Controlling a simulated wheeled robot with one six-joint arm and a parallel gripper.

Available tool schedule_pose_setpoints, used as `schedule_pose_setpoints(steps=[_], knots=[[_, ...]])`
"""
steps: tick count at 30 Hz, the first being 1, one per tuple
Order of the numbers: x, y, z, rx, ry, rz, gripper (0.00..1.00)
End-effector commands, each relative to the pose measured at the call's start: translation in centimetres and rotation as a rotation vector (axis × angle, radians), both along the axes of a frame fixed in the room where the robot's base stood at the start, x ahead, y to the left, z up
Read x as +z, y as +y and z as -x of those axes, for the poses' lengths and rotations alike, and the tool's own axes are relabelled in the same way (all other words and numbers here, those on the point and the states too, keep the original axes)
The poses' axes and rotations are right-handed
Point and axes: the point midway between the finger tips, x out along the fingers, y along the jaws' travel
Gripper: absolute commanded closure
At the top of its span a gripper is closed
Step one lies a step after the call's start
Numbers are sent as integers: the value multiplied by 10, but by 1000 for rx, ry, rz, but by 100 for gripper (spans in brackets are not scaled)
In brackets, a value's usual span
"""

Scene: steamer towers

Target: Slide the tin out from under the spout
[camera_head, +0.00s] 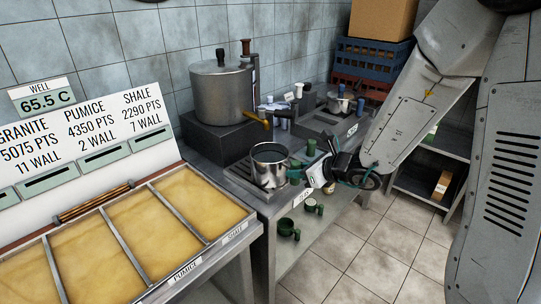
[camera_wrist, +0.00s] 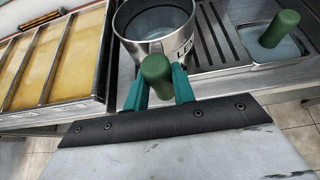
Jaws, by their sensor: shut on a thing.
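The tin (camera_head: 268,170) is an open steel cup on a slotted drip grate, upright. In the head view it appears just below and in front of the brass spout (camera_head: 257,119) of the big steel pot (camera_head: 222,95). I cannot tell whether it is directly under the spout. In the wrist view the tin (camera_wrist: 130,45) is at the top, with part of a label and a green handle (camera_wrist: 155,72) towards me. My gripper (camera_wrist: 158,90) is shut on this handle, one green finger at each side. My gripper (camera_head: 302,174) is right of the tin in the head view.
A tray of yellow compartments (camera_head: 140,208) stands to the left. Another green-handled vessel (camera_wrist: 283,30) is right of the grate (camera_wrist: 222,42). Green cups (camera_head: 286,227) sit on the shelf below. A second station with a small pot (camera_head: 338,105) is behind right. Floor is free to the right.

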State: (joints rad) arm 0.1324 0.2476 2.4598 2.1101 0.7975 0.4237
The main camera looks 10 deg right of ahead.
Motion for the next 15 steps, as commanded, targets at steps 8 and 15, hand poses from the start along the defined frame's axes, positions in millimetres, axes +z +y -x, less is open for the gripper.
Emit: schedule_pose_setpoints(steps=[8, 15], knots=[[0, 0, 0, 0, 0, 0, 49], [1, -2, 2, -1, 1, 2, 49]])
